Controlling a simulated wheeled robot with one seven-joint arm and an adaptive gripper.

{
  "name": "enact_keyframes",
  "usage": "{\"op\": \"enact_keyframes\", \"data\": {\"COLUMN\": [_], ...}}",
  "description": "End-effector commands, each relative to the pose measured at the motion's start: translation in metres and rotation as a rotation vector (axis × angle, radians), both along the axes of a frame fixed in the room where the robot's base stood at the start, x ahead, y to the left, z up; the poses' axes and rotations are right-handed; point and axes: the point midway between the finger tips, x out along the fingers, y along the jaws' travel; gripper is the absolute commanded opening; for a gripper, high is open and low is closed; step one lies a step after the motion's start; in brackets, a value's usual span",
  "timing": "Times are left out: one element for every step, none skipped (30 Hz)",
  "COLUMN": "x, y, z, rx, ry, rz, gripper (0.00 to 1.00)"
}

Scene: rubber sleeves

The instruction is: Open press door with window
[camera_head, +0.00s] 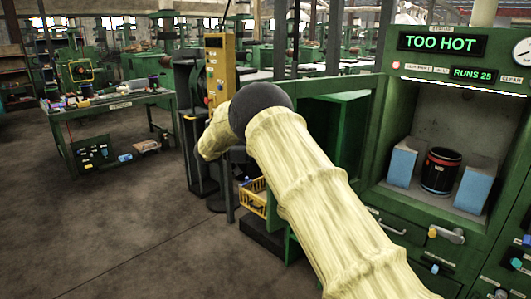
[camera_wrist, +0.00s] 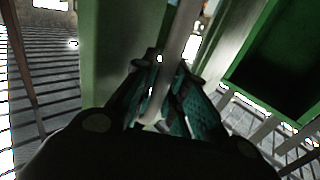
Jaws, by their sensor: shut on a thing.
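The green press stands at the right of the head view, with a lit "TOO HOT" sign (camera_head: 443,43). Its chamber is uncovered and shows a black sleeve (camera_head: 441,170) with red bands between two pale blue blocks. A green framed door (camera_head: 335,86) appears swung out to the left of the chamber, partly hidden by my arm. In the wrist view, my gripper (camera_wrist: 165,115) is shut on a pale bar-like handle (camera_wrist: 182,45), beside a green upright. In the head view my covered arm hides the gripper and handle.
A yellow control box (camera_head: 219,68) on a post and a yellow basket (camera_head: 254,196) stand left of the press. A green workbench (camera_head: 110,103) stands further left. The floor (camera_head: 130,225) at front left is clear.

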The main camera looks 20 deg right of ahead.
Motion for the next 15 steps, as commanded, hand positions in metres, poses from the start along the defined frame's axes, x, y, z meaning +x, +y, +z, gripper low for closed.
{"op": "enact_keyframes", "data": {"x": [0.001, 0.002, 0.004, 0.005, 0.005, 0.006, 0.007, 0.008, 0.008, 0.009, 0.009, 0.010, 0.010, 0.010, 0.011], "y": [-0.003, -0.001, 0.002, 0.004, 0.006, 0.008, 0.009, 0.011, 0.013, 0.014, 0.015, 0.016, 0.017, 0.018, 0.020], "z": [0.001, 0.001, 0.001, 0.001, 0.001, 0.001, 0.001, 0.001, 0.001, 0.001, 0.001, 0.001, 0.001, 0.001, 0.001], "rx": [-0.002, -0.002, -0.002, -0.002, -0.003, -0.003, -0.003, -0.003, -0.003, -0.002, -0.002, -0.002, -0.002, -0.002, -0.002], "ry": [0.000, 0.000, 0.000, 0.000, -0.001, -0.001, -0.001, -0.002, -0.002, -0.002, -0.002, -0.002, -0.002, -0.002, -0.002], "rz": [-0.001, 0.001, 0.005, 0.007, 0.009, 0.012, 0.014, 0.015, 0.017, 0.019, 0.020, 0.021, 0.022, 0.023, 0.025], "gripper": [0.00, 0.00, 0.00, 0.00, 0.00, 0.00, 0.00, 0.00, 0.00, 0.15, 0.20, 0.27, 0.33, 0.35, 0.35]}}
